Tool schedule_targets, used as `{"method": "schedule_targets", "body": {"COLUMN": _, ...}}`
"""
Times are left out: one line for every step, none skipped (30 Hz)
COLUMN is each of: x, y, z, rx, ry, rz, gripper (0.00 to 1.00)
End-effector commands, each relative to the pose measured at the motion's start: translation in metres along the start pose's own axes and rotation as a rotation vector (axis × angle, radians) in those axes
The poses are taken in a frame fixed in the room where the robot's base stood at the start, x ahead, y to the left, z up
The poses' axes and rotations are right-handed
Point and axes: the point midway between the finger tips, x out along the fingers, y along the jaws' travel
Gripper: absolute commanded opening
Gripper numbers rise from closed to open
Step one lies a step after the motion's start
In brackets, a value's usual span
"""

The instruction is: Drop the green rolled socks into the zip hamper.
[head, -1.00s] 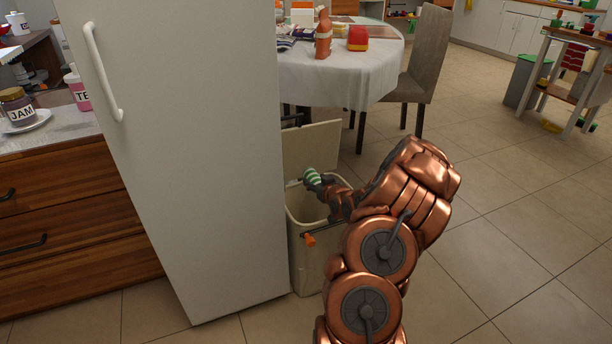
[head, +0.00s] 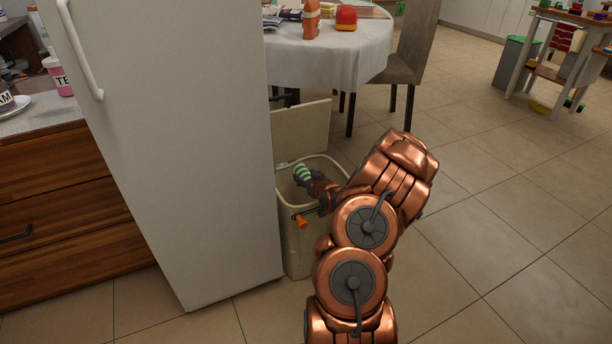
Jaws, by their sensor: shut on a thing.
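The green rolled socks (head: 303,174), striped in lighter and darker green, are in my gripper (head: 306,178) in the head view. My gripper is shut on them and holds them over the opening of the zip hamper. The zip hamper (head: 297,250) is a cream bin standing on the floor against the right side of the fridge. Its lid (head: 301,130) is swung up at the back, so its mouth is open. My gripper and forearm hide part of the rim and the inside. The fingertips are small and partly hidden behind the socks.
A tall white fridge (head: 165,150) stands close on the hamper's left. A table with a white cloth (head: 335,55) and a grey chair (head: 409,60) stand behind it. The tiled floor (head: 490,210) to the right is clear.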

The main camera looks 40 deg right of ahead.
Motion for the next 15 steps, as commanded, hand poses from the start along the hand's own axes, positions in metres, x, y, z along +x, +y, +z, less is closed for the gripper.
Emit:
{"method": "schedule_targets", "body": {"x": -0.0001, "y": 0.0001, "z": -0.0005, "rx": 0.0, "ry": 0.0, "rz": 0.0, "gripper": 0.19}}
{"method": "schedule_targets", "body": {"x": -0.0001, "y": 0.0001, "z": -0.0006, "rx": 0.0, "ry": 0.001, "rz": 0.0, "gripper": 0.19}}
{"method": "schedule_targets", "body": {"x": -0.0001, "y": 0.0002, "z": -0.0006, "rx": 0.0, "ry": 0.001, "rz": 0.0, "gripper": 0.55}}
{"method": "schedule_targets", "body": {"x": -0.0001, "y": 0.0002, "z": -0.0007, "rx": 0.0, "ry": 0.001, "rz": 0.0, "gripper": 0.58}}
{"method": "schedule_targets", "body": {"x": -0.0001, "y": 0.0002, "z": -0.0007, "rx": 0.0, "ry": 0.001, "rz": 0.0, "gripper": 0.61}}
{"method": "schedule_targets", "body": {"x": -0.0001, "y": 0.0002, "z": -0.0006, "rx": 0.0, "ry": 0.001, "rz": 0.0, "gripper": 0.66}}
{"method": "schedule_targets", "body": {"x": -0.0001, "y": 0.0002, "z": -0.0006, "rx": 0.0, "ry": 0.001, "rz": 0.0, "gripper": 0.69}}
{"method": "schedule_targets", "body": {"x": -0.0001, "y": 0.0002, "z": -0.0007, "rx": 0.0, "ry": 0.001, "rz": 0.0, "gripper": 0.72}}
{"method": "schedule_targets", "body": {"x": -0.0001, "y": 0.0002, "z": -0.0007, "rx": 0.0, "ry": 0.001, "rz": 0.0, "gripper": 0.76}}
{"method": "schedule_targets", "body": {"x": -0.0001, "y": 0.0002, "z": -0.0007, "rx": 0.0, "ry": 0.001, "rz": 0.0, "gripper": 0.79}}
{"method": "schedule_targets", "body": {"x": -0.0001, "y": 0.0002, "z": -0.0007, "rx": 0.0, "ry": 0.001, "rz": 0.0, "gripper": 0.82}}
{"method": "schedule_targets", "body": {"x": -0.0001, "y": 0.0002, "z": -0.0007, "rx": 0.0, "ry": 0.001, "rz": 0.001, "gripper": 0.82}}
{"method": "schedule_targets", "body": {"x": -0.0001, "y": 0.0002, "z": -0.0007, "rx": 0.0, "ry": 0.001, "rz": 0.0, "gripper": 0.82}}
{"method": "schedule_targets", "body": {"x": -0.0001, "y": 0.0002, "z": -0.0007, "rx": 0.0, "ry": 0.001, "rz": 0.001, "gripper": 0.82}}
{"method": "schedule_targets", "body": {"x": -0.0001, "y": 0.0002, "z": -0.0007, "rx": 0.0, "ry": 0.001, "rz": 0.0, "gripper": 0.82}}
